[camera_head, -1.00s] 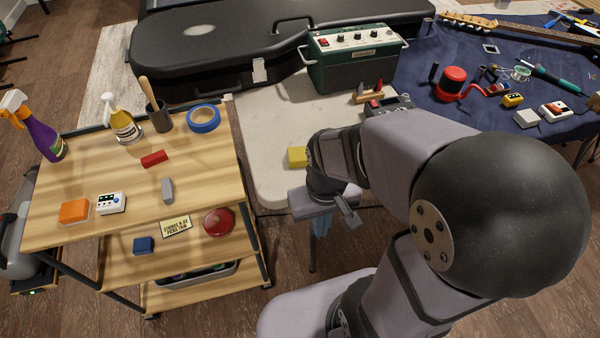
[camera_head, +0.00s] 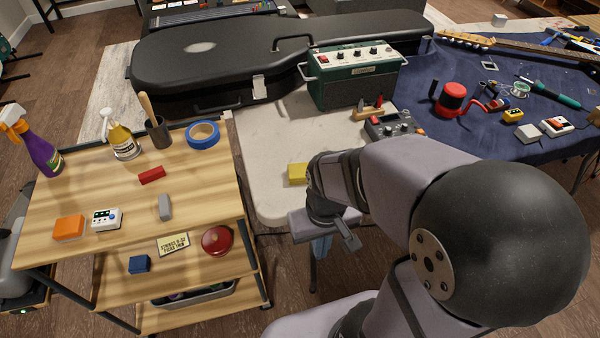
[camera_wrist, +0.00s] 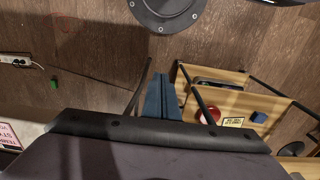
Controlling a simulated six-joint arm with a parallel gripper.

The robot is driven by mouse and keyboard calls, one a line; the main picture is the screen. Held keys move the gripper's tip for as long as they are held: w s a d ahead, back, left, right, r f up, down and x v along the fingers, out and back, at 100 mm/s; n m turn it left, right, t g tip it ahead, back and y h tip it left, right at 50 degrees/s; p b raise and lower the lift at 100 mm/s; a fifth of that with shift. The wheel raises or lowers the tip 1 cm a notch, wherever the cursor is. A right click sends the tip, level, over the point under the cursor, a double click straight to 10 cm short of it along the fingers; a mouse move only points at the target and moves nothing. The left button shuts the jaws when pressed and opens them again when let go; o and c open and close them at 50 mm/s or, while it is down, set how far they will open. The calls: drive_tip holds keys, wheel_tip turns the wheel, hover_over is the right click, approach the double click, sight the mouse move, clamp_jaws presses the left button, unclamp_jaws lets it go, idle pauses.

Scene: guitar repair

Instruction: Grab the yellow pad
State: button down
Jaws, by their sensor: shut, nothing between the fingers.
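The yellow pad (camera_head: 297,173) is a small block on the pale worktable (camera_head: 262,140), close to its near edge. My wrist adjoins its right side in the head view, and that side may be partly covered. My gripper (camera_head: 321,248) points down below and slightly right of the pad in the picture, with only its blue fingers showing under the wrist. In the wrist view the blue fingers (camera_wrist: 162,98) are together and empty, with the floor behind them. The yellow pad does not show in the wrist view.
A wooden cart (camera_head: 100,180) at left holds bottles, blue tape and small blocks. A green amplifier (camera_head: 355,75) and a grey device (camera_head: 393,124) stand on the worktable. A black guitar case (camera_head: 200,65) lies behind.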

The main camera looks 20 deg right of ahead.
drive_tip(key=c, duration=2.5)
unclamp_jaws()
drive_tip(key=o, duration=1.8)
drive_tip(key=shift+o, duration=0.2)
